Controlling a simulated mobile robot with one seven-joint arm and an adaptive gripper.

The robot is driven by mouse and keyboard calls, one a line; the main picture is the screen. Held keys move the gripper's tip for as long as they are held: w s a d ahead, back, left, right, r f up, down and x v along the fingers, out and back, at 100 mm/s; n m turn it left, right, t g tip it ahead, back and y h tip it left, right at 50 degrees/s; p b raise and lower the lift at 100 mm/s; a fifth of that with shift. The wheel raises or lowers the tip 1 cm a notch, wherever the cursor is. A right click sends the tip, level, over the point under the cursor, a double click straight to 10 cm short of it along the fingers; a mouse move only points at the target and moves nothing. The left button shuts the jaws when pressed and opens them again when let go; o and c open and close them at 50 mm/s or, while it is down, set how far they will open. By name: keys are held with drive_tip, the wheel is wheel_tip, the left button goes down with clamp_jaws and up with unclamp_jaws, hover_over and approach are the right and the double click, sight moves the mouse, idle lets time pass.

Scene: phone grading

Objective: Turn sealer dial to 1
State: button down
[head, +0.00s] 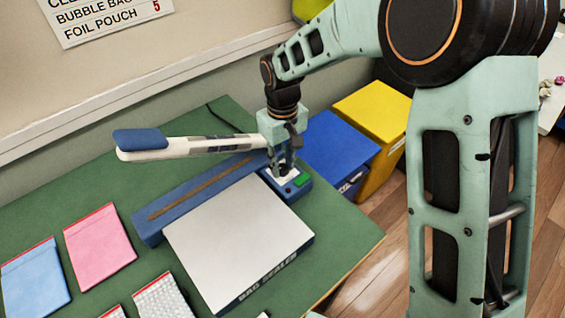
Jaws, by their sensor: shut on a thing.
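The bag sealer has a blue base (196,206) with a brown sealing strip, and it lies on a green table. Its white lever arm (190,146) with a blue handle is raised over the strip. My gripper (284,168) points down at the control panel (291,186) on the sealer's right end and is shut on the dial there. The fingers hide the dial, so its setting cannot be read. A small green light or button (302,180) shows beside the gripper.
A white platform (238,238) marked BAG SEALER stands in front of the base. Pink (99,247) and blue (36,277) pouches and bubble bags (163,298) lie at left and front. Blue (340,148) and yellow (376,115) bins stand behind. A wall sign (105,14) reads FOIL POUCH 5.

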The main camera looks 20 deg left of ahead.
sight(282, 167)
drive_tip(key=shift+n, duration=0.6)
drive_tip(key=c, duration=1.9)
unclamp_jaws()
drive_tip(key=shift+r, duration=0.1)
wheel_tip(282, 167, up, 12)
drive_tip(key=shift+f, duration=0.1)
